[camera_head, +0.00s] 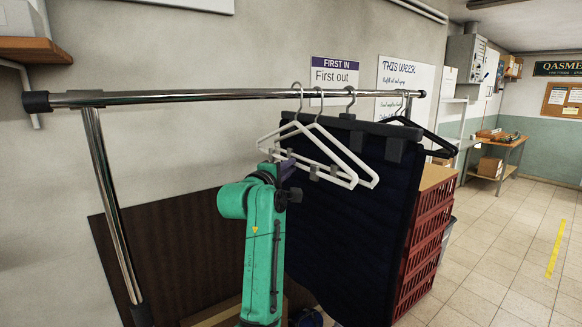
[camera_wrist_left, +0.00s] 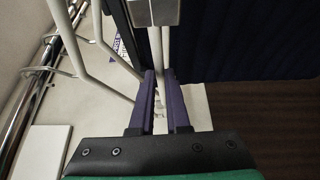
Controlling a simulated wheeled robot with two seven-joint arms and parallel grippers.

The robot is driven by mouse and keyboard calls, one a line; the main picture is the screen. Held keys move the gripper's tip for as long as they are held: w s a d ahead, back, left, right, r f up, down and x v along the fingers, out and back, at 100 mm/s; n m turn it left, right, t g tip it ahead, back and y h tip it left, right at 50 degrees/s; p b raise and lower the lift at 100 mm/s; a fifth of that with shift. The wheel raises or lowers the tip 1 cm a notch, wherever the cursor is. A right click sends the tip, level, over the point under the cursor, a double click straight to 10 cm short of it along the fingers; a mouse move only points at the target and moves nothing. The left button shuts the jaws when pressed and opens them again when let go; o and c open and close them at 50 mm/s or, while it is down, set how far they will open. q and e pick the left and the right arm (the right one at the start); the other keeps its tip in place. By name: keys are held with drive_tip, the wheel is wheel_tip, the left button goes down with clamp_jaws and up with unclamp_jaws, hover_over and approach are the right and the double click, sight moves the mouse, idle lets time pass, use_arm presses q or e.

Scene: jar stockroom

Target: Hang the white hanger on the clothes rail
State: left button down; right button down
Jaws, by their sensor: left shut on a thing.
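Two white hangers overlap on the near side of the clothes rail (camera_head: 200,96); one is the left white hanger (camera_head: 336,173), the other the right white hanger (camera_head: 355,158). Their hooks appear up at the rail; whether the held one bears on it I cannot tell. My left gripper (camera_head: 283,166) is at the lower left of the hangers. In the left wrist view its purple fingers (camera_wrist_left: 160,103) are shut on the bar of a white hanger (camera_wrist_left: 166,50). Which of the two it is, the head view does not make certain. My right gripper is not in view.
A dark navy cloth (camera_head: 345,235) hangs from the rail just behind the white hangers. A black hanger (camera_head: 428,136) hangs at the rail's right end. Red crates (camera_head: 425,240) stand behind the cloth. The rail's left half is bare.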

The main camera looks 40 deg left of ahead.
use_arm(q)
drive_tip(key=shift+d+f, duration=0.1)
drive_tip(key=shift+f, duration=0.2)
drive_tip(key=c, duration=0.8)
unclamp_jaws()
drive_tip(key=shift+s, duration=0.1)
drive_tip(key=b+v, duration=0.5)
drive_tip(key=v, duration=0.9)
drive_tip(key=shift+s+b, duration=0.25)
drive_tip(key=shift+b, duration=0.15)
